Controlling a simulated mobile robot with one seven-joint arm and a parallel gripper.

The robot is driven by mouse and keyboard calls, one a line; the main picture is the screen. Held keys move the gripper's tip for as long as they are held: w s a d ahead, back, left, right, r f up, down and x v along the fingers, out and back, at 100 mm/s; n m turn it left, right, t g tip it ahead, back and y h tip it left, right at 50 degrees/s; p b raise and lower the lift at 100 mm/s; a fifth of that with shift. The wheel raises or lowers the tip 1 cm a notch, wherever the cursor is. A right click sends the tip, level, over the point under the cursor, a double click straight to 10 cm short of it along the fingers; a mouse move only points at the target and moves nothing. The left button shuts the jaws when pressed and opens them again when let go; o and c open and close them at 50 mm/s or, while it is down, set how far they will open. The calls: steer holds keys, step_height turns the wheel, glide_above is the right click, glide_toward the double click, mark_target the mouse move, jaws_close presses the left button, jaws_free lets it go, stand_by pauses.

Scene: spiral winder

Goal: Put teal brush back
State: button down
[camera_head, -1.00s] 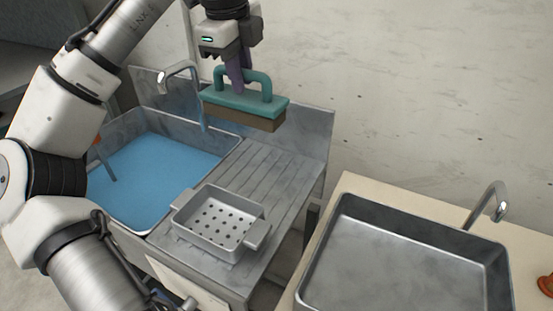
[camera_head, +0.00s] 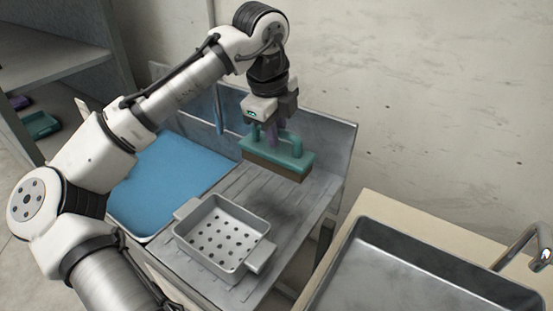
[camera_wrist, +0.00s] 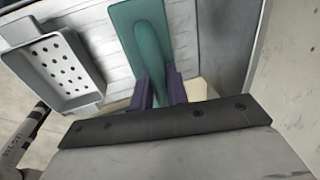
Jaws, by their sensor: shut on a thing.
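The teal brush (camera_head: 292,150) has a teal back with a loop handle and a brown bristle block below. My gripper (camera_head: 275,138) is shut on its handle from above and holds it level, bristles down, over the ribbed drainboard; I cannot tell how far above. In the wrist view the brush (camera_wrist: 140,30) lies between the purple fingers of my gripper (camera_wrist: 160,88). The fingertips are partly hidden behind the handle.
A perforated metal basket (camera_head: 215,240) stands on the drainboard (camera_head: 300,215), below and left of the brush. A sink of blue water (camera_head: 165,180) is at left. An empty grey sink (camera_head: 420,275) is at right. Grey shelving (camera_head: 60,70) at far left holds a teal item (camera_head: 40,124).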

mark_target(276, 159)
steer(key=shift+f, duration=3.55)
steer(key=shift+f, duration=0.1)
steer(key=c, duration=1.4)
jaws_free()
steer(key=r, duration=0.4)
steer(key=s+a+r, duration=0.1)
steer(key=r, duration=0.3)
steer(key=s+r, duration=0.1)
steer(key=r, duration=0.3)
steer(key=shift+a, duration=0.2)
